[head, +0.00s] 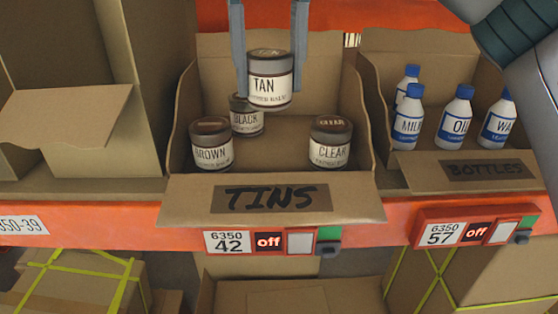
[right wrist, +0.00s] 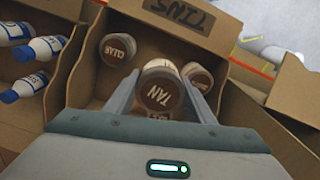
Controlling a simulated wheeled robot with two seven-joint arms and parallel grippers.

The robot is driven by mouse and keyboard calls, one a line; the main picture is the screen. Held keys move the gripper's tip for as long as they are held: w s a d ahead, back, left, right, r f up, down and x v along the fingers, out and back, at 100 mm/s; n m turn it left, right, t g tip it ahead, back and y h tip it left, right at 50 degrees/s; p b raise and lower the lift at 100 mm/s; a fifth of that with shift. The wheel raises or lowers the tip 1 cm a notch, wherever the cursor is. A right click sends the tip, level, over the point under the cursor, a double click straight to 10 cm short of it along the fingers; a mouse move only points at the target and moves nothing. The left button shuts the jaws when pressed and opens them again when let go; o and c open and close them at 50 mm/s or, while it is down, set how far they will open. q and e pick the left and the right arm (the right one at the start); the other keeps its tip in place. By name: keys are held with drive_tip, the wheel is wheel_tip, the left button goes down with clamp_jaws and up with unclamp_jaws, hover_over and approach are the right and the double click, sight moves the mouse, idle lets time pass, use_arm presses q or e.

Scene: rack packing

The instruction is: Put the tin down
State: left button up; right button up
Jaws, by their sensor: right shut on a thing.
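The tan tin (head: 270,80) is a round tin with a dark lid and white label. My right gripper (head: 270,70) comes down from above with a finger on each side and is shut on it. In the head view the tin looks held above the box labelled TINS (head: 180,130). The tan tin also shows in the right wrist view (right wrist: 159,92) between my fingers. The black tin (head: 246,122) stands behind, partly hidden by the tan tin. The brown tin (head: 212,145) stands at the left and the clear tin (head: 330,143) at the right. My left gripper is not in view.
A box labelled BOTTLES (head: 470,172) with several blue-capped bottles (head: 456,117) stands to the right. An open cardboard box (head: 70,115) stands to the left. Cardboard walls edge the tins box. Its floor is free between the brown and clear tins.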

sight(271, 109)
drive_tip(key=shift+n, duration=1.3)
drive_tip(key=shift+f, duration=0.1)
wheel_tip(271, 109, down, 6)
drive_tip(key=shift+d+r+p, duration=0.1)
drive_tip(key=shift+r+p, duration=0.1)
drive_tip(key=shift+p, duration=0.7)
drive_tip(key=shift+f, duration=0.25)
drive_tip(key=shift+f+p, duration=0.8)
drive_tip(key=shift+f, duration=1.05)
